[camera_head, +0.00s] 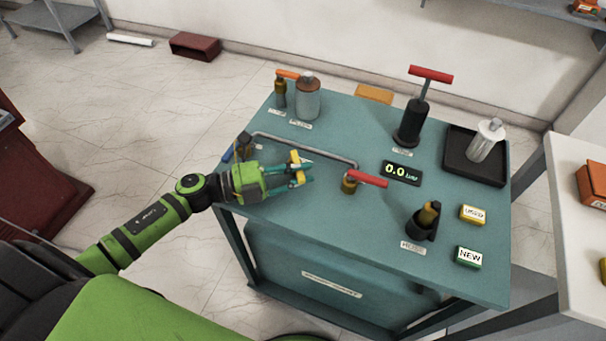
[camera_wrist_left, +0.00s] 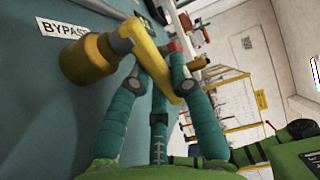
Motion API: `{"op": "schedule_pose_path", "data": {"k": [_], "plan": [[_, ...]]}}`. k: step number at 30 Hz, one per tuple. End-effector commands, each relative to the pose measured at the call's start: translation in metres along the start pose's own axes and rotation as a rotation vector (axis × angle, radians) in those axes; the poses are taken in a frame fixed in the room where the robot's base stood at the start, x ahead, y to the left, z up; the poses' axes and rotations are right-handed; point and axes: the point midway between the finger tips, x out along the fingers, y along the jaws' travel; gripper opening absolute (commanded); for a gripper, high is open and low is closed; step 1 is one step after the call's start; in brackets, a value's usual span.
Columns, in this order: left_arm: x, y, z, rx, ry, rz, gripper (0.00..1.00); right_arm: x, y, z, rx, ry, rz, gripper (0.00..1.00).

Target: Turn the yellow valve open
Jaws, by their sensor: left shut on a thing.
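The yellow valve (camera_wrist_left: 85,58) shows close up in the left wrist view, with a thick round body and a flat yellow lever (camera_wrist_left: 153,62) beside a BYPASS label (camera_wrist_left: 62,28). My left gripper (camera_wrist_left: 165,80) has its teal fingers around the lever, shut on it. In the head view my left gripper (camera_head: 306,170) reaches in from the left over the teal bench. Yellow parts (camera_head: 295,157) show at its fingers there, but the hand hides most of the valve. My right gripper is in neither view.
On the teal bench (camera_head: 300,220), a red-handled valve (camera_head: 368,179) stands just right of the gripper, with a grey pipe (camera_head: 315,147) behind. A 0.0 bar display (camera_head: 401,172), a red-handled pump (camera_head: 411,122), a black tray (camera_head: 456,171) and a dark holder (camera_head: 420,227) stand farther right.

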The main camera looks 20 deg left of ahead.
Motion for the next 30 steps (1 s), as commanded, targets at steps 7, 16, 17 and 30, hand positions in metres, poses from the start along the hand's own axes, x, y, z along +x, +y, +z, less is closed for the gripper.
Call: {"op": "schedule_pose_path", "data": {"k": [7,16,17,30], "plan": [[-0.004,0.003,0.000,0.001,0.095,0.002,0.00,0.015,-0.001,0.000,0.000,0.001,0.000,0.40],[-0.006,0.001,0.000,-0.002,0.127,0.001,0.00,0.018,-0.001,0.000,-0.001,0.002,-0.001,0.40],[-0.006,0.001,0.000,-0.002,0.127,0.001,0.00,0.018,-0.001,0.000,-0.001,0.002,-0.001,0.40],[-0.005,0.001,0.000,-0.001,0.126,0.001,0.33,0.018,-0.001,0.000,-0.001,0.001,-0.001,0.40]]}}
